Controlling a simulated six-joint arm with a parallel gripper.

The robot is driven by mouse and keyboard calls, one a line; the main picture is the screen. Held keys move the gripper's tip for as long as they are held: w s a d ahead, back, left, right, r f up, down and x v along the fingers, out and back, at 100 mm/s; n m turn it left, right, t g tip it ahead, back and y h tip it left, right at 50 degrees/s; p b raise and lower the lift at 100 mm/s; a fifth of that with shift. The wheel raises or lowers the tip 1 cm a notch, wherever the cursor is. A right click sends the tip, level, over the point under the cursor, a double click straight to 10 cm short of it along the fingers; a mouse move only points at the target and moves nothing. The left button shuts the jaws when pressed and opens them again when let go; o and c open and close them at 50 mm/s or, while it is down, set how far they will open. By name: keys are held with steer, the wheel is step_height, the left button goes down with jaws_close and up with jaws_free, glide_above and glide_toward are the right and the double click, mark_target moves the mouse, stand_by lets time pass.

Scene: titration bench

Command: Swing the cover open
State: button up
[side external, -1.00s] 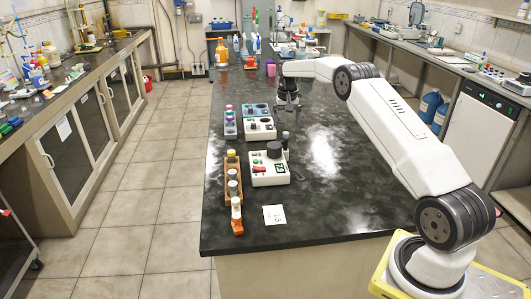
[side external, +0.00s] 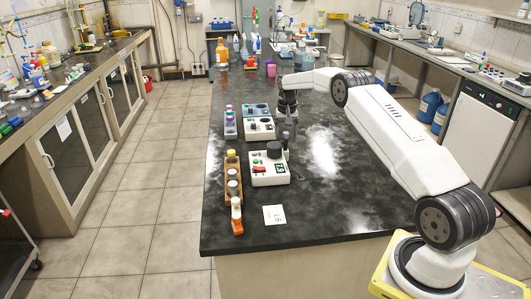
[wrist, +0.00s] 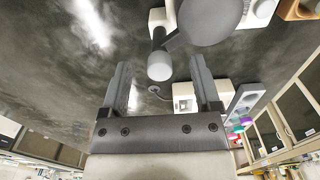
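A white device (side external: 268,175) stands on the black bench, with a dark round cover (side external: 274,149) on top. In the wrist view the cover shows as a grey disc (wrist: 208,18). A dark rod handle with a pale rounded tip (wrist: 159,66) sticks out beside the cover. My gripper (wrist: 160,62) is open, its two fingers apart, and the handle tip appears between them in the wrist view. In the side view my gripper (side external: 288,128) is just above and behind the device, close to the handle. Whether it touches the handle, I cannot tell.
A second white and blue device (side external: 259,128) stands behind the first. A rack of purple-capped vials (side external: 230,122) and a wooden rack of bottles (side external: 232,185) stand at the left. A white card (side external: 274,214) lies in front. The bench to the right is clear.

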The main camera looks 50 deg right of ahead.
jaws_close()
steer(key=n, duration=0.6)
steer(key=shift+n, duration=0.4)
steer(key=n, duration=0.5)
steer(key=shift+w, duration=0.1)
steer(key=c, duration=0.8)
jaws_free()
jaws_close()
